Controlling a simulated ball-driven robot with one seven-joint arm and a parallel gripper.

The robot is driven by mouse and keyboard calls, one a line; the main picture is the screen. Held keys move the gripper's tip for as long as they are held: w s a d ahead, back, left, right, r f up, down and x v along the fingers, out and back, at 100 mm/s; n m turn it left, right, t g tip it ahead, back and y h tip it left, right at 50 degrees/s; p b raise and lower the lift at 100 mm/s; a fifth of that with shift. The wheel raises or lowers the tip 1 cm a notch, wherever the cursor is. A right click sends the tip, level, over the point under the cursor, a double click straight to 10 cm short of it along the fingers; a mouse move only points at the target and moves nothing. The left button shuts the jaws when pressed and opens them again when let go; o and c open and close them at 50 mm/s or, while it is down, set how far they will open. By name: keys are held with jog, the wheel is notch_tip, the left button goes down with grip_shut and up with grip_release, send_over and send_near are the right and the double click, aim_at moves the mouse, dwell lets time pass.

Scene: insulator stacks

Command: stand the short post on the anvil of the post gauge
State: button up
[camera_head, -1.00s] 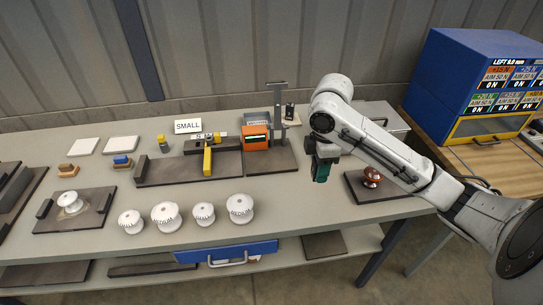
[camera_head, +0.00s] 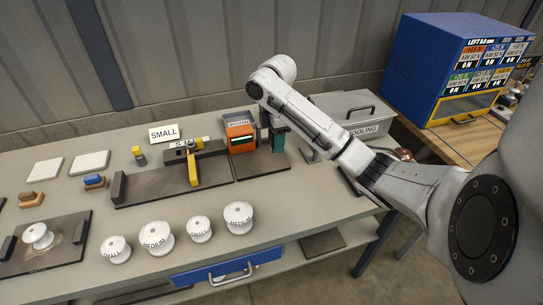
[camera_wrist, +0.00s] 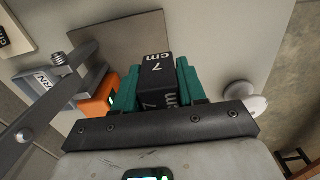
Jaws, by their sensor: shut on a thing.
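My gripper (camera_head: 277,140) has green fingers and is shut on the short post (camera_wrist: 156,72), a black block marked "7 cm" that shows between the fingers in the wrist view. In the head view the post is hidden by the gripper and arm. The gripper is over the dark base plate of the post gauge (camera_head: 262,166), to the right of its orange readout box (camera_head: 240,137). I cannot make out the anvil or tell whether the post touches anything below.
A yellow-handled fixture (camera_head: 194,170) stands left of the gauge, behind several white insulators (camera_head: 157,237) at the table's front. A grey lidded box (camera_head: 345,117) stands behind my arm at right. A blue cabinet (camera_head: 440,65) is farther right. Bare tabletop lies in front of the gauge.

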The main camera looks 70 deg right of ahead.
jog(key=b, duration=0.2)
send_over(272, 160)
notch_tip(272, 160, down, 5)
jog(key=shift+s+r, duration=0.1)
jog(key=shift+r, duration=0.1)
jog(key=shift+f, duration=1.6)
jog(key=shift+f, duration=0.15)
jog(key=o, duration=1.2)
notch_tip(272, 160, up, 12)
jog(key=p, duration=0.3)
jog(key=shift+r, duration=0.2)
